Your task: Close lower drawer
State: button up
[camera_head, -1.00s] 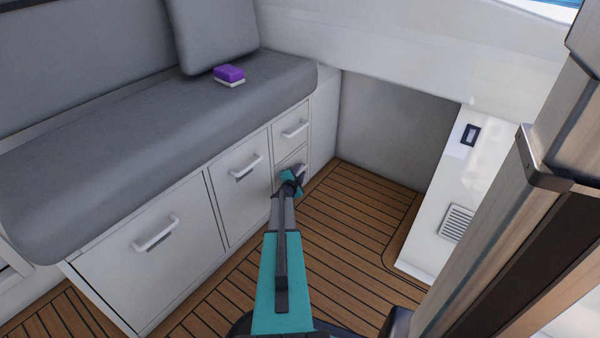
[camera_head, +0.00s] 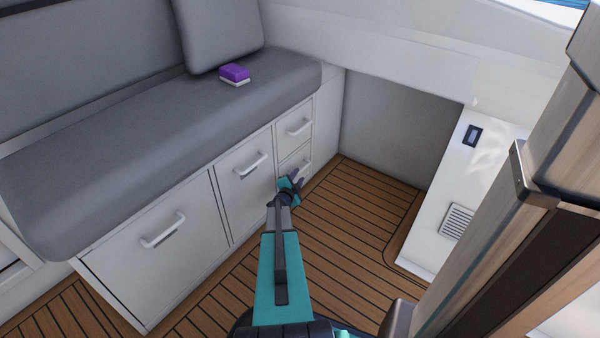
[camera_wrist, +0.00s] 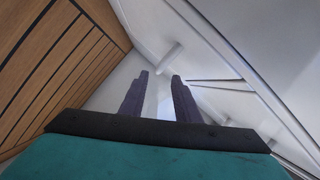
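The lower drawer (camera_head: 291,163) is the small white front below the upper drawer (camera_head: 293,127), at the right end of the bench base. It looks nearly flush in the head view; a small gap cannot be ruled out. Its pale handle (camera_head: 305,167) shows just beyond my gripper (camera_head: 296,182), which hides the lower part of the front. In the wrist view my gripper's two dark fingers (camera_wrist: 160,90) stand apart with nothing between them. A white bar handle (camera_wrist: 169,58) lies ahead of the fingertips there. I cannot tell whether the fingers touch the drawer.
A wider drawer (camera_head: 245,185) and a large front (camera_head: 150,250), both with handles, stand to the left. A purple and white sponge (camera_head: 234,74) lies on the grey cushion (camera_head: 150,130). The wood floor (camera_head: 350,230) is clear to the right. A white panel (camera_head: 445,200) stands further right.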

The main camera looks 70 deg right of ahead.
jog(key=shift+p+v, duration=0.6)
jog(key=shift+v, duration=1.95)
